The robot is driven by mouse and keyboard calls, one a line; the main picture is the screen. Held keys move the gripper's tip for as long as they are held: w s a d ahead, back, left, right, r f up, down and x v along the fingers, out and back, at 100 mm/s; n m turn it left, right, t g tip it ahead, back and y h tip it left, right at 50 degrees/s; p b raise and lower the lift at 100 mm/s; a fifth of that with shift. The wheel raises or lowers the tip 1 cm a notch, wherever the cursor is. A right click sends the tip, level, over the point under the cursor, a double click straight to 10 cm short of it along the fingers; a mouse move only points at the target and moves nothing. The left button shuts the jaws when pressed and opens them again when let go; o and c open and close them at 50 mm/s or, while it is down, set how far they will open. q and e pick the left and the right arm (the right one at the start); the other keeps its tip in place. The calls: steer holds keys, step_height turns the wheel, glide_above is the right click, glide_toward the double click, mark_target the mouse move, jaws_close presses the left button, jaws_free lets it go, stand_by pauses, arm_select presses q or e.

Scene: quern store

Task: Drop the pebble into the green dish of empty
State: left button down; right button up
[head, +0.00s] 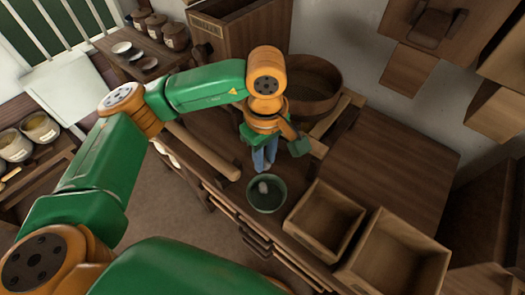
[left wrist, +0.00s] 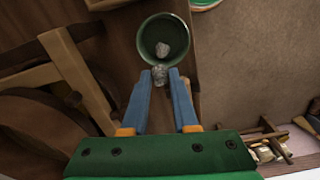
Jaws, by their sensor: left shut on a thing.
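The green dish (head: 279,205) stands on the wooden bench near its front edge, left of two open boxes. A pale grey stone (head: 263,187) lies inside it, and both also show in the left wrist view, the dish (left wrist: 143,42) and the stone (left wrist: 162,49). My left gripper (head: 263,164) points down just behind and above the dish. Its blue fingers (left wrist: 160,78) are shut on a second grey stone, the pebble (left wrist: 160,73), at the tips by the dish's near rim in the wrist view. The fingers hide the held pebble in the head view. My right gripper is not in view.
Two open wooden boxes (head: 325,218) (head: 394,256) stand right of the dish. A round wooden tub (head: 318,107) is behind the gripper. A wooden rod (head: 207,152) lies to the left. The bench's right part (head: 390,165) is clear.

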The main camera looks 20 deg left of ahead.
mark_target(265, 162)
arm_select(q)
step_height(265, 162, down, 4)
steer(key=shift+f+b, duration=0.25)
steer(key=shift+b, duration=0.75)
steer(key=c, duration=0.6)
jaws_free()
steer(key=shift+r, duration=0.1)
step_height(265, 162, up, 7)
steer(key=shift+r, duration=0.1)
